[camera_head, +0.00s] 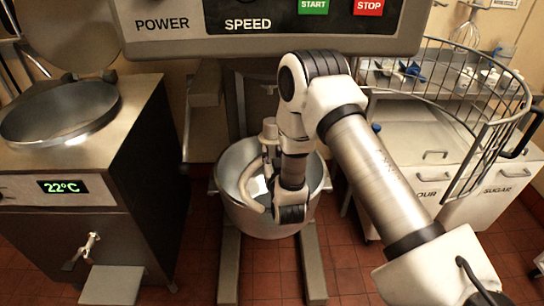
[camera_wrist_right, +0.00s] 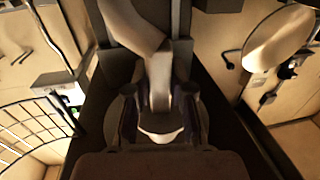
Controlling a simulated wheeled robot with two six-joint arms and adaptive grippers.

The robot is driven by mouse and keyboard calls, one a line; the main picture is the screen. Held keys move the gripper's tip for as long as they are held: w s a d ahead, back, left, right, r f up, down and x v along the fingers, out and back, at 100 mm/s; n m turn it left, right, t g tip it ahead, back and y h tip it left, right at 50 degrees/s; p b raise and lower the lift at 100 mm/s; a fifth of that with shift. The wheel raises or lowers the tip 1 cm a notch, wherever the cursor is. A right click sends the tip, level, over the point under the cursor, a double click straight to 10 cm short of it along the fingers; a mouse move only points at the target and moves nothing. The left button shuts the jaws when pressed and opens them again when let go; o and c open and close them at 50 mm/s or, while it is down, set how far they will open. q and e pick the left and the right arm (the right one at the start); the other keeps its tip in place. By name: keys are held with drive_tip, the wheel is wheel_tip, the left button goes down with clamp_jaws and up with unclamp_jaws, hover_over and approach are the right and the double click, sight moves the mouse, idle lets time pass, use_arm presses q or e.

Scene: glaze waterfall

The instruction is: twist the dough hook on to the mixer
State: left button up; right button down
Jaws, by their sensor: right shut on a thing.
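The dough hook (camera_head: 248,190) is a pale, curved piece hanging over the mixer bowl in the head view. It also shows in the right wrist view (camera_wrist_right: 158,75), its thick curve running up and left. My right gripper (camera_head: 271,165) is mostly hidden by my own wrist in the head view. In the right wrist view (camera_wrist_right: 160,110) its two fingers close around the hook's shank. The mixer (camera_head: 270,45) has its control panel across the top, and its steel bowl (camera_head: 235,213) stands below. The mixer's hook socket is hidden. My left gripper is out of view.
A wire guard (camera_head: 482,150) projects at right, beside my right arm. A steel machine (camera_head: 60,245) showing 22°C stands at left. White flour and sugar bins (camera_head: 428,198) stand at right beneath a cluttered shelf. Red tile floor shows between them.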

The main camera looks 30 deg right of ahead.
drive_tip(key=s+d+b+x, duration=0.1)
drive_tip(key=b+x, duration=0.3)
drive_tip(key=x, duration=1)
drive_tip(key=shift+w+d, duration=0.35)
drive_tip(key=shift+d, duration=0.3)
